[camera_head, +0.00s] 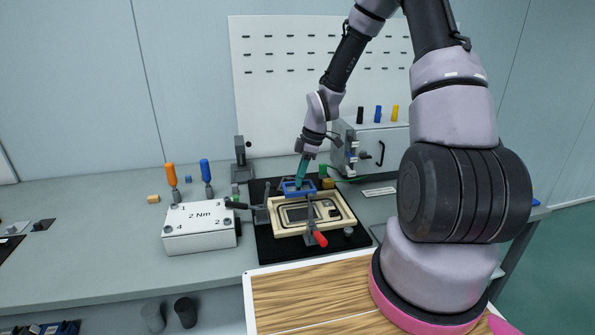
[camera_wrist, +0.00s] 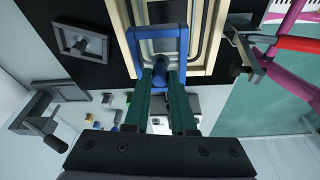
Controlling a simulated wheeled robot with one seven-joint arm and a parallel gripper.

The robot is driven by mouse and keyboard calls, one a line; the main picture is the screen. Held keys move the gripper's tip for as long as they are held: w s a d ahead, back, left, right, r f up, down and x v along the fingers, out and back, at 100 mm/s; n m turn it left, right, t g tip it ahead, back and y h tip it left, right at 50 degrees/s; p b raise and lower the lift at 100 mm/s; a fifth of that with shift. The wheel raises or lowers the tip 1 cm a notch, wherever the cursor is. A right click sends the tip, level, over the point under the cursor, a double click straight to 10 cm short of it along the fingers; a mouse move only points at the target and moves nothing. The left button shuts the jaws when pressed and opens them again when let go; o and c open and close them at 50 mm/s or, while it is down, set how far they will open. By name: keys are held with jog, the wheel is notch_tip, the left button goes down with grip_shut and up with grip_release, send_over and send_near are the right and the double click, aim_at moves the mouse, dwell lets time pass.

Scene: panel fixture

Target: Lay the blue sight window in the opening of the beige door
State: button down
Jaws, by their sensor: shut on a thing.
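My gripper (camera_head: 300,180) is shut on the blue sight window (camera_head: 291,188), a rectangular blue frame. In the wrist view, the teal fingers of my gripper (camera_wrist: 161,78) close on a dark knob at the window's near end, and the blue frame (camera_wrist: 182,44) extends beyond them. The beige door (camera_head: 282,230) lies flat on a black mat, with a dark opening in its middle. The window is over the door's far edge in the head view. The wrist view shows it overlapping the door's rim (camera_wrist: 208,45); the exact height gap is unclear.
A red-handled clamp (camera_head: 320,239) stands at the door's front, and a black-handled clamp (camera_head: 238,205) at its left. A white "2 Nm" box (camera_head: 200,235) with two screwdrivers behind it is further left. A grey cabinet (camera_head: 385,148) stands behind right. The bench's left part is mostly free.

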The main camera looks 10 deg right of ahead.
aim_at(303, 194)
jog(key=shift+s+d, duration=0.4)
jog(key=shift+s, duration=0.25)
jog(key=shift+f, duration=2.95)
jog(key=shift+f, duration=1.1)
jog(key=c, duration=0.7)
grip_release()
jog(key=shift+o, duration=0.2)
jog(key=v, duration=1)
jog(key=shift+r, duration=0.35)
